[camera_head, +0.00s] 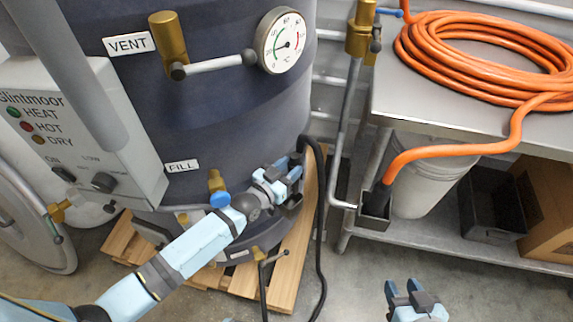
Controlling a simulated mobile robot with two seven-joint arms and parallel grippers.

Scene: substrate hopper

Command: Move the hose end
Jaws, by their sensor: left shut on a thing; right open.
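My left gripper (291,172) is at the lower right side of the dark tank (225,110), right of the FILL label. It is shut on the black hose (321,215), whose upper part bends over into the fingers; the exact grip is partly hidden. The black hose runs down to the floor. An orange hose (440,152) hangs off the bench, its dark end (378,198) standing in a small black holder (374,222) at the bench leg. My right gripper (403,287) is open and empty above the floor at the lower right.
The orange coil (480,55) lies on the metal bench (410,95). A white bucket (425,180), black bin (492,205) and cardboard box (550,205) stand on its lower shelf. A wooden pallet (290,275) lies under the tank. Brass valves (217,186) stick out from the tank. Floor at the lower right is clear.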

